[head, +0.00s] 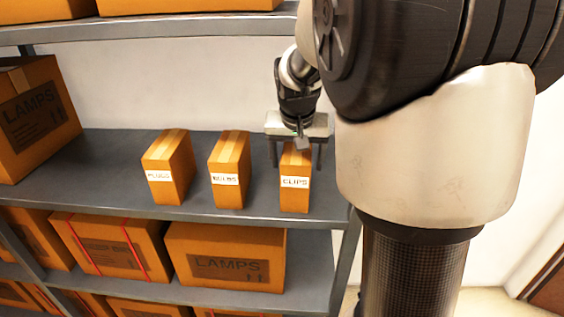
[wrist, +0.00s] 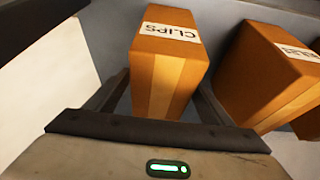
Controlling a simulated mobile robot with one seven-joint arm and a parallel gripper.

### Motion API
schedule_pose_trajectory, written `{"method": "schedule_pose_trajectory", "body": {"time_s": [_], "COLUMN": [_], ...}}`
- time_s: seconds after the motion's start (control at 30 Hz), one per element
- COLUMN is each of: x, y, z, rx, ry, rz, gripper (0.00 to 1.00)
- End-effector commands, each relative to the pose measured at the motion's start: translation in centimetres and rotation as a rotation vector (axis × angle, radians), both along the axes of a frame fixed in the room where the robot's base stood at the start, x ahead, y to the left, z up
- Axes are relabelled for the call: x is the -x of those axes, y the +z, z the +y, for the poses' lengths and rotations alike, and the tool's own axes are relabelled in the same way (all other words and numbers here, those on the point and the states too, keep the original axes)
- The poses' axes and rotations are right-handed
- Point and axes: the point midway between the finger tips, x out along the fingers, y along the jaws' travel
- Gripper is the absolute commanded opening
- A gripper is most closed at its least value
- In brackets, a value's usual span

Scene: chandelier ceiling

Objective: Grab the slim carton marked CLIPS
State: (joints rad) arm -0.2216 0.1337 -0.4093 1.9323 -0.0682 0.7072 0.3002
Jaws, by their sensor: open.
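The slim orange-brown carton marked CLIPS (head: 294,186) stands upright on the grey middle shelf, the rightmost of three slim cartons in the head view. In the wrist view the CLIPS carton (wrist: 165,67) fills the middle, its white label at the top. My gripper (head: 296,163) is open, with one finger on each side of the carton's upper part. In the wrist view my gripper (wrist: 161,92) also has its fingers flanking the carton. Whether either finger touches it I cannot tell.
The BULBS carton (head: 230,172) stands just left of CLIPS, with a narrow gap; in the wrist view this neighbour (wrist: 265,75) is close to the right finger. The PLUGS carton (head: 168,168) is further left. A LAMPS box (head: 35,115) stands at far left. The shelf (head: 105,160) ends near CLIPS.

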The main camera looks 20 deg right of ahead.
Motion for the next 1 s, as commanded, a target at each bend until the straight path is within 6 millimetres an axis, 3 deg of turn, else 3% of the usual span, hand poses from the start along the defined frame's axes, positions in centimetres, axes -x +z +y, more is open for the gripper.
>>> {"method": "schedule_pose_trajectory", "body": {"time_s": [0.7,1.0], "x": [0.02,0.02], "y": [-0.50,-0.50], "z": [0.01,0.01], "rx": [0.000,0.000], "ry": [0.000,0.000], "rz": [0.000,0.000], "gripper": [0.75,0.26]}}
